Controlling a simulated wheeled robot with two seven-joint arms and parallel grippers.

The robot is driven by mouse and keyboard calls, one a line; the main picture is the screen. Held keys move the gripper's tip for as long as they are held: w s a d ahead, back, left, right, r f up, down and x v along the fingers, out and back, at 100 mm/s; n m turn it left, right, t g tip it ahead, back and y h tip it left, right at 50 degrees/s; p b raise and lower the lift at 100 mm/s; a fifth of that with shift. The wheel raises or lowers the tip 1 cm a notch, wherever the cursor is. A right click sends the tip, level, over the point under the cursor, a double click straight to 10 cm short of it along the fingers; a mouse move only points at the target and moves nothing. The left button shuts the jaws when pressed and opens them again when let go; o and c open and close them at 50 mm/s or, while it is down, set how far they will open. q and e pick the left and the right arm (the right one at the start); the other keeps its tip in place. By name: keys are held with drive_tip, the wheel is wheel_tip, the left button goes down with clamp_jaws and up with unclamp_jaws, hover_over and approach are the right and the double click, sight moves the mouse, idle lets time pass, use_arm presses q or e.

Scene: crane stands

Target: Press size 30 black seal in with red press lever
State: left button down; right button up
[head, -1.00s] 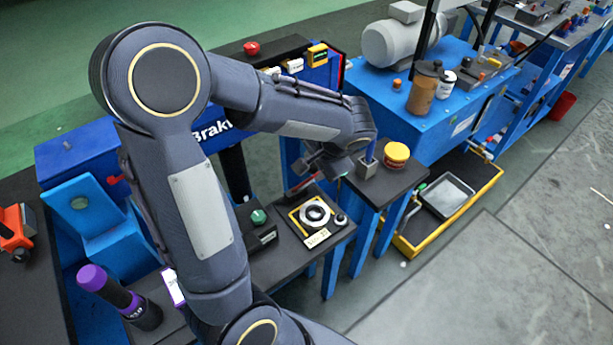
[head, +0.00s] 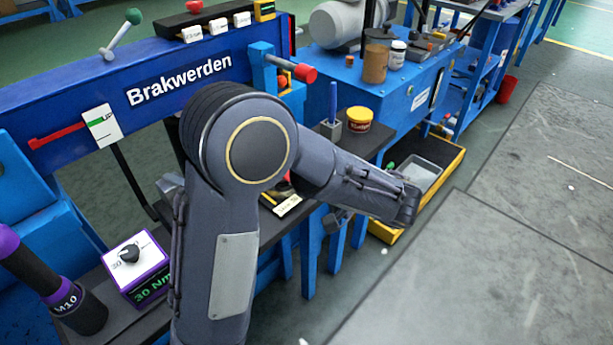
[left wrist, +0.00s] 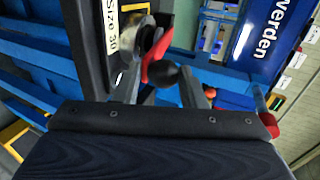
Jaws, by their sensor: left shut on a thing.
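In the left wrist view, the red press lever (left wrist: 150,66) ends in a black knob (left wrist: 166,74). My left gripper (left wrist: 164,80) is shut on the lever near the knob. Just beyond it is the dark press plate with a white "Size 30" label (left wrist: 112,28) and part of a metal ring (left wrist: 151,38). In the head view my left arm covers most of the press; the label (head: 287,206) shows beside the arm. The black seal cannot be made out. My right gripper is out of view.
A blue beam marked "Brakwerden" (head: 180,82) stands behind the arm. A red-ended handle (head: 304,73), a yellow-red tin (head: 358,119) and a pen holder (head: 331,129) are close by. A purple "30 Nm" box (head: 136,266) stands at left. The grey floor at right is free.

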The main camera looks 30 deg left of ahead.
use_arm(q)
drive_tip(key=f, duration=0.1)
drive_tip(key=f+b, duration=0.1)
drive_tip(key=f, duration=0.1)
drive_tip(key=shift+s+d+f+b, duration=0.2)
drive_tip(key=shift+d+b, duration=0.1)
drive_tip(key=shift+f, duration=0.15)
drive_tip(key=c, duration=1.1)
unclamp_jaws()
drive_tip(key=shift+r, duration=0.2)
drive_tip(key=p+v, duration=0.2)
drive_tip(key=v, duration=0.5)
drive_tip(key=shift+d+r, duration=0.1)
drive_tip(key=shift+d, duration=0.25)
